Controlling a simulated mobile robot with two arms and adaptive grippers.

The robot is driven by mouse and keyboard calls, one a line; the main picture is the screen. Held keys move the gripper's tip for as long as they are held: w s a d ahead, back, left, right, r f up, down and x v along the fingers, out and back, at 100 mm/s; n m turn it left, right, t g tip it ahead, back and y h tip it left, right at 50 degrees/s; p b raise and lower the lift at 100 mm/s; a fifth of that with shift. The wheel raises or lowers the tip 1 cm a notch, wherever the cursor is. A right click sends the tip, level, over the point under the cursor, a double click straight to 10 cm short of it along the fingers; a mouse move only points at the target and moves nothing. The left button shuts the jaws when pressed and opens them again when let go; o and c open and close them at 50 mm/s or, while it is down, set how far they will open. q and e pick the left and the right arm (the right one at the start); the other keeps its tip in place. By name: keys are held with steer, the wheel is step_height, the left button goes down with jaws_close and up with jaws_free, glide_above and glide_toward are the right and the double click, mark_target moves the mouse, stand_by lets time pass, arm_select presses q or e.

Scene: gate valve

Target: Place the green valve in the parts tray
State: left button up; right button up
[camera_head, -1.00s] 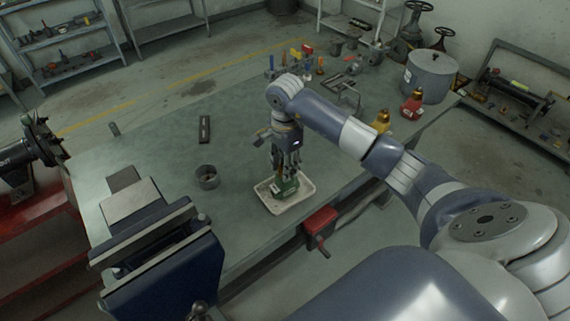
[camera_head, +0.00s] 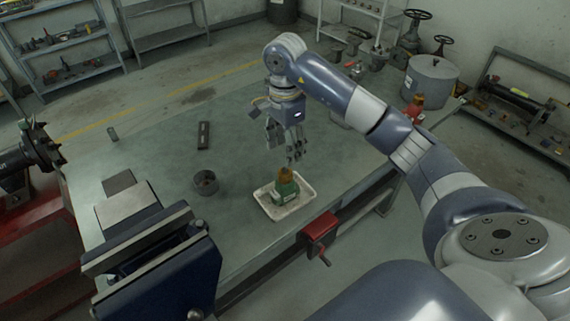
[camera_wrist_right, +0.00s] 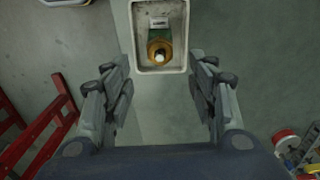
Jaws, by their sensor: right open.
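The green valve (camera_head: 285,188) with its brass-coloured top stands upright in the white parts tray (camera_head: 271,211) near the front edge of the workbench. My right gripper (camera_head: 289,159) is above the valve, open, empty and apart from it. In the right wrist view the valve (camera_wrist_right: 160,43) is seen from above inside the tray (camera_wrist_right: 183,64), beyond the spread fingers of the right gripper (camera_wrist_right: 161,97). My left gripper is not in view.
A small dark cup (camera_head: 205,182) stands left of the tray. A dark bar (camera_head: 204,135) lies further back.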

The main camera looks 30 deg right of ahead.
steer(key=shift+r, duration=1.7)
